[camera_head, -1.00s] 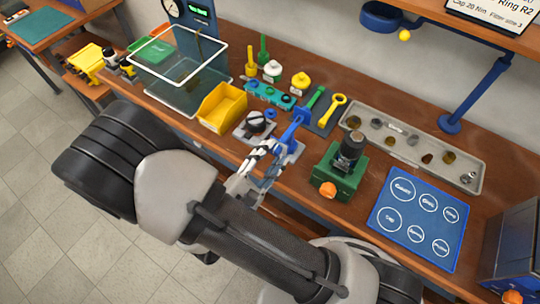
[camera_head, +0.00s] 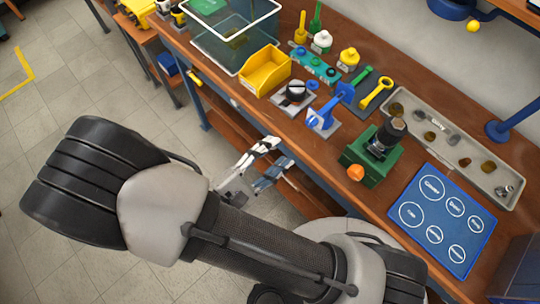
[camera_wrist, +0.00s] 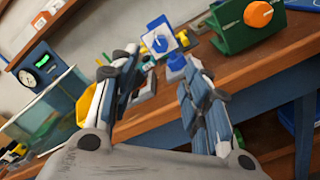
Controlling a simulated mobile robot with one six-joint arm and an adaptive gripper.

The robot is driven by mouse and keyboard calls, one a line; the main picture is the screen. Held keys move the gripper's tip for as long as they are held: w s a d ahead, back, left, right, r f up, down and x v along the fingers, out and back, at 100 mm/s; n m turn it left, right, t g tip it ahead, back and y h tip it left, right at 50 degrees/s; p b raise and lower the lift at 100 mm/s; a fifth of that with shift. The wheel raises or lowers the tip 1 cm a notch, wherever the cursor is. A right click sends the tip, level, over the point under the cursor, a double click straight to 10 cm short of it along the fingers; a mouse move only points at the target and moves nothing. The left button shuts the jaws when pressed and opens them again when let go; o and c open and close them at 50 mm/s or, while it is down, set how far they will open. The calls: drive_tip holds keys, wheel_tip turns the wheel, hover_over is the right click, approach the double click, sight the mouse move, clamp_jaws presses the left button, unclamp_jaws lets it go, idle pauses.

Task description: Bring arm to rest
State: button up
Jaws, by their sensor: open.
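My gripper (camera_head: 272,162) is in front of the workbench (camera_head: 225,97), off its front edge and apart from the things on it. In the wrist view my gripper (camera_wrist: 155,75) has its two fingers spread, with nothing between them touching either finger. My arm crosses the lower part of the head view, over the floor and the bench's front edge.
On the bench stand a yellow bin (camera_head: 266,70), a blue-handled tool on a plate (camera_head: 322,118), a green fixture with an orange knob (camera_head: 366,160), a grey parts tray (camera_head: 445,145) and a blue mat with circles (camera_head: 455,212). Floor (camera_head: 60,105) at left is free.

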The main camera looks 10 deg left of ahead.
drive_tip(key=shift+s+a, duration=0.35)
drive_tip(key=shift+s, duration=0.1)
idle(0.3)
drive_tip(key=s+d+r+m+g+y, duration=0.1)
drive_tip(key=d+r+m+g, duration=0.3)
drive_tip(key=d+m+g, duration=0.25)
drive_tip(key=s+d+r+m+g+y, duration=0.1)
drive_tip(key=d+r+m+g, duration=0.45)
drive_tip(key=d+g, duration=0.25)
drive_tip(key=s+d+r+m+t+y, duration=0.2)
drive_tip(key=d+r+m+t+y, duration=0.1)
drive_tip(key=r+m+t+y, duration=0.2)
wheel_tip(320, 180, up, 4)
drive_tip(key=m+y, duration=0.2)
drive_tip(key=y, duration=0.2)
drive_tip(key=shift+d, duration=0.4)
drive_tip(key=shift+d+m, duration=0.1)
drive_tip(key=shift+m, duration=0.2)
